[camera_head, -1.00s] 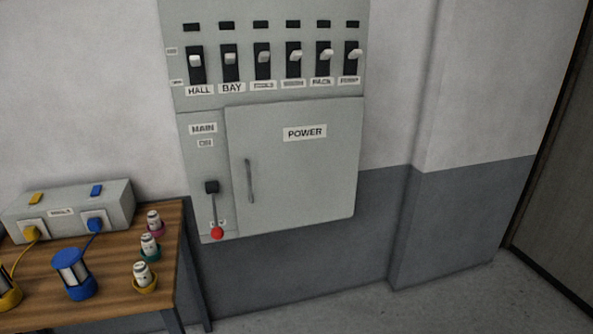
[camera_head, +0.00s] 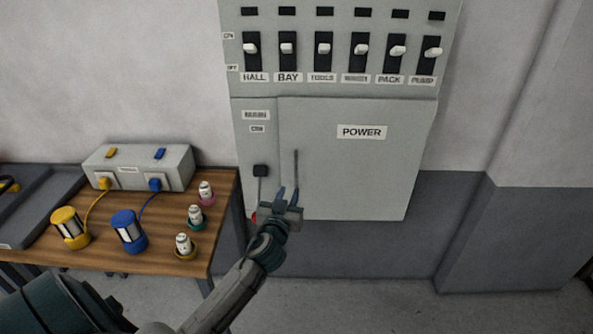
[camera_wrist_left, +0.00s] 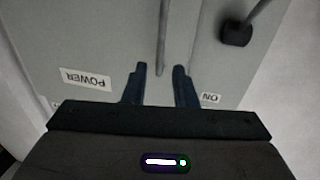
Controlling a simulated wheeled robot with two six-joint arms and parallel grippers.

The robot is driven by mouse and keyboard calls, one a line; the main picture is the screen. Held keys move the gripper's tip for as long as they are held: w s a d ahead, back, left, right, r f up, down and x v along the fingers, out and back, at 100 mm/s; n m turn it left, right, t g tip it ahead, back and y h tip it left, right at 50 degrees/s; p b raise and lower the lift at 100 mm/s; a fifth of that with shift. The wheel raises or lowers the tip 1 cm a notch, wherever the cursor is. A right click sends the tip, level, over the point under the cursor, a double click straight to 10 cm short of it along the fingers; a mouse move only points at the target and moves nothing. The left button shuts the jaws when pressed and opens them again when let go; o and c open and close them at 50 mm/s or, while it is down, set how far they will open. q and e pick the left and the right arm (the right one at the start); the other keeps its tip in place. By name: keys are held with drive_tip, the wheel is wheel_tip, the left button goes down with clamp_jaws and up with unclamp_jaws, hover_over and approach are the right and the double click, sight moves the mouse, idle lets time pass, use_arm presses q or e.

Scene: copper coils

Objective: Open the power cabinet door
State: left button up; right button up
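The grey power cabinet door (camera_head: 350,175), labelled POWER, is shut flush in the wall cabinet. Its slim vertical handle (camera_head: 296,166) is near the door's left edge. My left gripper (camera_head: 288,194) is at the handle's lower end in the head view. In the left wrist view its two dark blue fingers (camera_wrist_left: 160,72) are open, one on each side of the handle (camera_wrist_left: 163,35), with gaps between. I cannot tell whether the fingertips reach past the bar in depth. My right gripper is not in view.
A main lever (camera_head: 260,171) with a red knob, partly hidden by my gripper, is left of the door. Breaker switches (camera_head: 324,50) are above. Space right of the cabinet is clear.

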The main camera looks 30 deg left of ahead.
sight(296, 175)
use_arm(q)
drive_tip(key=p+x, duration=0.3)
drive_tip(key=x, duration=0.7)
drive_tip(key=shift+a+f, duration=0.1)
drive_tip(key=shift+f, duration=0.05)
drive_tip(key=shift+c, duration=0.5)
clamp_jaws()
